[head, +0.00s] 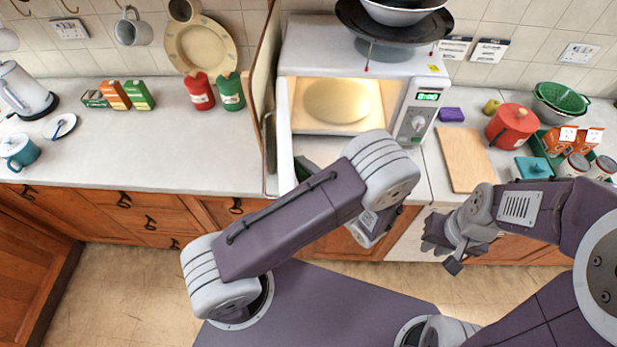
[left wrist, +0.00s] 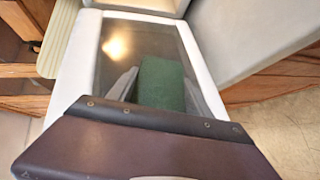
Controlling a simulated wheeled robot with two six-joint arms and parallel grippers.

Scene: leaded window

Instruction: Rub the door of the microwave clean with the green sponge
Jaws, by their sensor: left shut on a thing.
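The microwave (head: 428,70) stands on the counter with its door open and its lit cavity showing a round plate. The door (left wrist: 120,45) has a white frame and dark glass with a bright reflection; in the head view it is seen nearly edge-on. My left gripper (left wrist: 160,94) is shut on the green sponge (left wrist: 162,76), over the glass. I cannot tell whether the sponge touches the glass. In the head view my left arm mostly hides the gripper and sponge. My right gripper (head: 441,252) is open and empty in front of the counter.
A tall thin panel (head: 264,60) stands left of the door. Bowls (head: 398,12) sit on top of the microwave. A purple sponge (head: 451,114), wooden board (head: 462,158) and red pot (head: 511,124) lie to the right. The left counter's front is clear.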

